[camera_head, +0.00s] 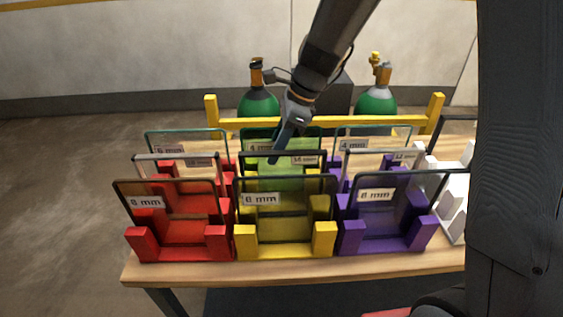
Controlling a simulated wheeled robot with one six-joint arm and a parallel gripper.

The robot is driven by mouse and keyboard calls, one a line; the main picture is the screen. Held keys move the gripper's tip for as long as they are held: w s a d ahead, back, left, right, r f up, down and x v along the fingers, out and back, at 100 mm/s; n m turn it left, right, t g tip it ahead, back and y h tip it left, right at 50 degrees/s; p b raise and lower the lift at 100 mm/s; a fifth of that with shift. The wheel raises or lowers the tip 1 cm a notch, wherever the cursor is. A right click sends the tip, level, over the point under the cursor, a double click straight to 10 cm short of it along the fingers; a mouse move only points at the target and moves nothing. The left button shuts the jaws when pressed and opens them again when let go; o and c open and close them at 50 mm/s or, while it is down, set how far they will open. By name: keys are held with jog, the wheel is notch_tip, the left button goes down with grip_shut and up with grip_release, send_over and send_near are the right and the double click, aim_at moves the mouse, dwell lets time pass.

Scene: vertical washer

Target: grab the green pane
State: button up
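A green-tinted pane (312,142) stands upright in the back row of the middle, yellow column. Its lower part shows through other panes in front. Its left side carries a label that seems to read 4 mm. My gripper (276,157) reaches down from above and overlaps this pane in the picture. I cannot tell whether it touches the pane. The fingers are dark, narrow and seen edge-on, so their opening does not show.
Panes stand in red (184,233), yellow (285,235) and purple (388,228) holders on a wooden table (180,270). The front yellow pane is marked 6 mm. A yellow rail (225,124) and green gas cylinders (376,105) stand behind. White holders (455,205) are at right.

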jog(key=shift+f, duration=0.25)
dwell(0.5)
grip_shut()
dwell(1.3)
